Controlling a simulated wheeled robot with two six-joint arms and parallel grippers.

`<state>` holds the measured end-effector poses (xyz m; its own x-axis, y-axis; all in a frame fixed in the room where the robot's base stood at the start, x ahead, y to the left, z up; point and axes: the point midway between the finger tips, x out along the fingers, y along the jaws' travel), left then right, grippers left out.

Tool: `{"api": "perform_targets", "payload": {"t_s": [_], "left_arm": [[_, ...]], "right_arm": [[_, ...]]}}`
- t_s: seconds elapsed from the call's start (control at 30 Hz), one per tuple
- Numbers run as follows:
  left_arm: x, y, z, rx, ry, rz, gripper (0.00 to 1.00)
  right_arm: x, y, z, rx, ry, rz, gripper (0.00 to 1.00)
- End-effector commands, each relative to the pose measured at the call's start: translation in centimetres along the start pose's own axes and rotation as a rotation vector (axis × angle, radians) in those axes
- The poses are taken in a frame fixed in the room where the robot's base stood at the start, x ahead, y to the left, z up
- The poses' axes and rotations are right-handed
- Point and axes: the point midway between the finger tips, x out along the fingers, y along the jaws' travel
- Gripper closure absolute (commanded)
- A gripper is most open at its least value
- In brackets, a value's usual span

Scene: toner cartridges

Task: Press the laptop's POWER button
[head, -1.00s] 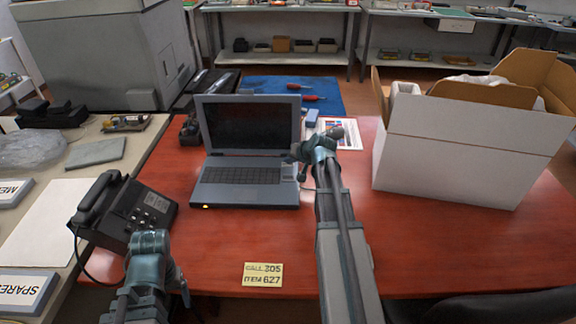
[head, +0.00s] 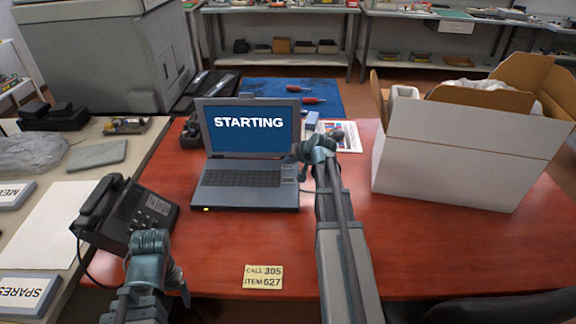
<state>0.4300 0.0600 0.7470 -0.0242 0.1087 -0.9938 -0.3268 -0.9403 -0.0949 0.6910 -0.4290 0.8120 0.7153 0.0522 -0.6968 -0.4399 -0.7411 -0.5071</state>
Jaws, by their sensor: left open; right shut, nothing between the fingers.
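The open grey laptop (head: 245,198) stands on the red table, its screen (head: 250,129) blue with the word STARTING. A small yellow light (head: 206,209) glows at its front left edge. My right gripper (head: 298,158) is shut and empty at the right side of the laptop, by the hinge end of the keyboard deck. I cannot tell whether its tips touch the laptop, and the POWER button is not clearly visible there. My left gripper (head: 182,290) is low at the left, near the phone, away from the laptop; it is open.
A black desk phone (head: 152,210) stands left of the laptop. A large open white box (head: 470,150) stands at the right. A yellow note (head: 263,277) lies at the table's front edge. A blue mat (head: 335,95) with red-handled tools lies behind the laptop. The table front is mostly clear.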

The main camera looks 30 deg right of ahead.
Motion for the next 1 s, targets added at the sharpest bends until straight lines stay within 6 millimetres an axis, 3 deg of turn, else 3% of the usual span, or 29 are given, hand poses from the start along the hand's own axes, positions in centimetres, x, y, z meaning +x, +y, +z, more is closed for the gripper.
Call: {"api": "perform_targets", "payload": {"t_s": [0.33, 0.8, 1.0], "left_arm": [[-0.2, 0.0, 0.0, 0.000, 0.000, 0.000, 0.21], [-4.5, -0.4, 0.3, 0.000, 0.000, 0.000, 0.21], [-5.0, -0.5, 0.3, 0.000, 0.000, 0.000, 0.21]], "right_arm": [[-0.2, -0.1, -0.1, 0.000, 0.000, 0.000, 1.00], [-3.2, -2.3, -2.3, 0.000, 0.000, 0.000, 1.00], [-3.5, -2.6, -2.6, 0.000, 0.000, 0.000, 1.00]]}}
